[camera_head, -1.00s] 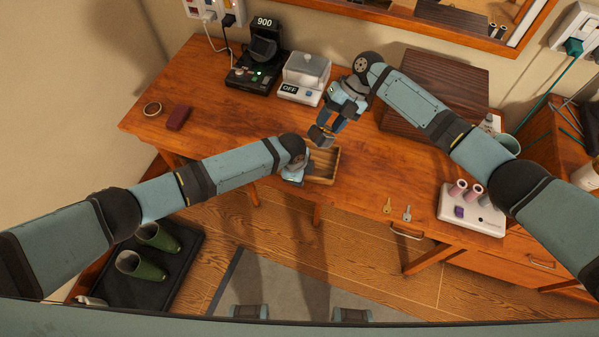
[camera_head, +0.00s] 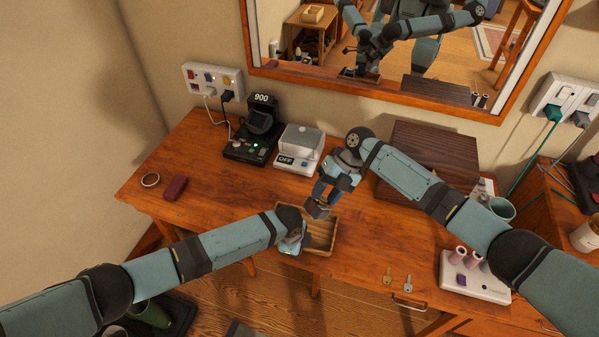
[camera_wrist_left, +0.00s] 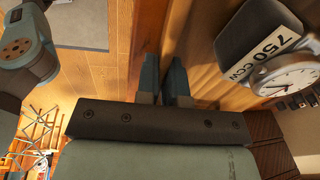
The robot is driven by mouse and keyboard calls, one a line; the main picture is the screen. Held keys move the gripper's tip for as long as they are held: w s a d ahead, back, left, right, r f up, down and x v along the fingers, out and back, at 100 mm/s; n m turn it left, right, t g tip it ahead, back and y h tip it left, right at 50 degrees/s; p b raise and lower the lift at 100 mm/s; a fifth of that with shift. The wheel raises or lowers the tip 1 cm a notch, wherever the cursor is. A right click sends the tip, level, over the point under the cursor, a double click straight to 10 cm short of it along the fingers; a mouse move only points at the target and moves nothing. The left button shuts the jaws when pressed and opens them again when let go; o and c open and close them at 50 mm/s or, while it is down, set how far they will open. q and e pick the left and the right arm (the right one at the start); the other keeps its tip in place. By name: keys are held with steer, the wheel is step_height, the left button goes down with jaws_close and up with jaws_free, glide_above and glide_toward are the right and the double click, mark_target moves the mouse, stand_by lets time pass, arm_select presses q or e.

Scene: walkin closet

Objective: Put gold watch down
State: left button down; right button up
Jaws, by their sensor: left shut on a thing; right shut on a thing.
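My right gripper (camera_head: 321,196) is shut on a dark grey cushion (camera_head: 317,209) and holds it above the left part of a small wooden tray (camera_head: 322,248). In the left wrist view a watch (camera_wrist_left: 291,80) with a pale dial sits on this cushion, beside a tag reading "750 CCW" (camera_wrist_left: 268,40). Its gold colour is not clear there. My left gripper (camera_head: 294,242) is at the tray's left side, shut on the tray wall. Its two fingers also show in the left wrist view (camera_wrist_left: 164,72). The cushion's contact with the tray cannot be told.
Behind the tray stand a black watch winder (camera_head: 254,130) marked 900 and a white device (camera_head: 298,150) marked OFF. A dark wooden box (camera_head: 425,165) is behind the right arm. Keys (camera_head: 398,279) lie at front right.

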steer(key=shift+s+f+m+t+h, duration=0.4)
steer(key=shift+s+f+m+t, duration=0.15)
steer(key=shift+m+t, duration=0.2)
steer(key=shift+s+a+f+m+t+h, duration=0.15)
steer(key=shift+s+m+t+h, duration=0.2)
steer(key=shift+m+t+h, duration=0.25)
steer(key=m+t+h, duration=0.1)
steer(key=m, duration=0.1)
steer(key=shift+s+m+t+h, duration=0.15)
steer(key=shift+m+t+h, duration=0.15)
steer(key=shift+m+t, duration=0.05)
steer(key=m+h, duration=0.2)
steer(key=m, duration=0.1)
steer(key=shift+r+t, duration=0.3)
steer(key=shift+r, duration=0.1)
steer(key=shift+f+h, duration=0.2)
steer(key=shift+h, duration=0.1)
glide_above(322, 234)
steer(key=shift+m, duration=0.3)
step_height(322, 234, down, 10)
steer(key=shift+r, duration=0.25)
steer(key=o, duration=0.9)
steer(key=shift+r, duration=0.1)
